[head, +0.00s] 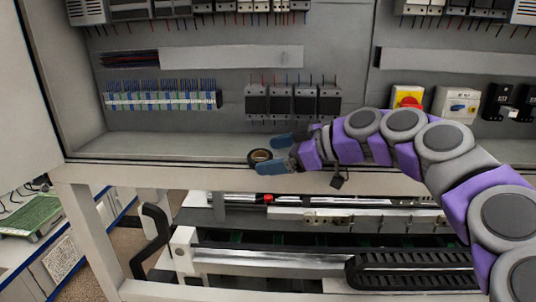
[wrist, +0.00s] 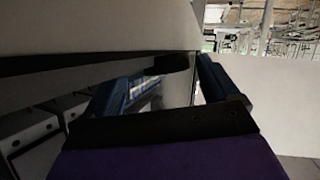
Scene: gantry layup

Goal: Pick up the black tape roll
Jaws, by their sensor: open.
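The black tape roll (head: 260,156) lies on the front ledge of the cabinet in the head view, left of centre. Its brown core shows in the middle. My gripper (head: 272,155) is at the roll, with one blue finger behind it and one in front of it. The fingers are apart and the roll sits at or between their tips; I cannot tell whether they touch it. In the wrist view my gripper (wrist: 172,85) shows both blue fingers spread, with a dark shape (wrist: 167,64), probably the roll, between their ends.
The cabinet ledge (head: 180,172) runs along the front below the roll. Terminal blocks (head: 160,100) and contactors (head: 292,102) are mounted on the back panel above. A red and yellow switch (head: 407,97) is to the right. Below the ledge are rails and a black cable chain (head: 410,272).

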